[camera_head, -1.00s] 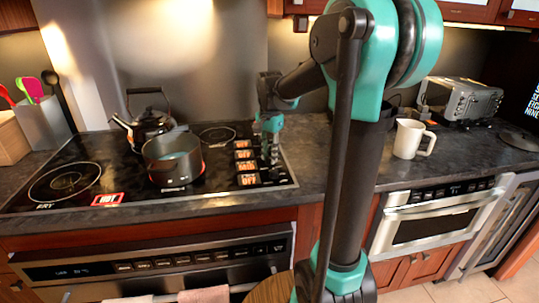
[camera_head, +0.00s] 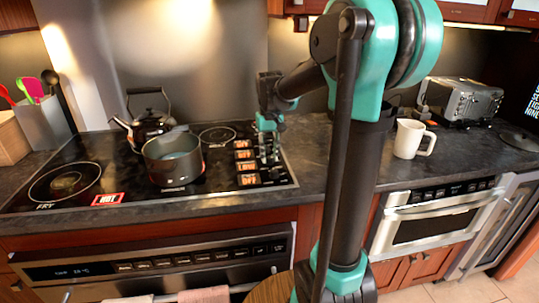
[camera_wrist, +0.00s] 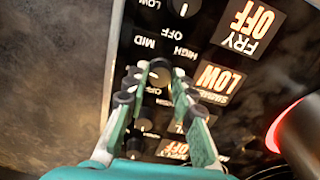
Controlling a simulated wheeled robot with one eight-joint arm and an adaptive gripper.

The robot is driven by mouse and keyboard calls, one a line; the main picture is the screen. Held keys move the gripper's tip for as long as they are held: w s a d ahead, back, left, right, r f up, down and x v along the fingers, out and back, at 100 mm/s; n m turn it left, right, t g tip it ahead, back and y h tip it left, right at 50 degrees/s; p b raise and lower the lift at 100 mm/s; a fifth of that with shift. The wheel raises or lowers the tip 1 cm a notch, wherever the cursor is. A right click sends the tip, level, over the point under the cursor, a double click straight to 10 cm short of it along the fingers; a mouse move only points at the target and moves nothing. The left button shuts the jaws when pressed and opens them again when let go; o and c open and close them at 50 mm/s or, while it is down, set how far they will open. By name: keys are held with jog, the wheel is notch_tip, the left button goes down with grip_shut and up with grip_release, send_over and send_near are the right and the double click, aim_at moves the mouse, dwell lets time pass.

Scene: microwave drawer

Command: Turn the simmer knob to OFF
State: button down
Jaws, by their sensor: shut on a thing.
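The simmer knob (camera_wrist: 159,74) is a dark round knob on the black cooktop's control strip, among printed HIGH, MID, LOW and OFF marks. My gripper (camera_wrist: 158,84) is shut on it from above, with a fingertip on each side; the fingers hide part of the knob. The lit simmer label (camera_wrist: 219,80) beside it reads LOW in the wrist view. In the head view my gripper (camera_head: 268,152) reaches down onto the knob row, and the knob itself is hidden there. The simmer label (camera_head: 246,167) is third from the top in the lit column.
The fry knob (camera_wrist: 184,7) is close by, and its label (camera_wrist: 247,25) reads OFF. Another knob (camera_wrist: 145,124) lies partly behind my fingers. A pot (camera_head: 173,161) and a kettle (camera_head: 147,124) stand left of the knobs. A white mug (camera_head: 409,139) stands on the right counter.

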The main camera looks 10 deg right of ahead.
jog(key=n, duration=0.4)
jog(key=shift+n, duration=0.3)
jog(key=n, duration=1)
jog(key=shift+n, duration=0.4)
jog(key=n, duration=0.4)
jog(key=shift+n, duration=0.4)
jog(key=c, duration=1.3)
grip_release()
jog(key=shift+o, duration=0.2)
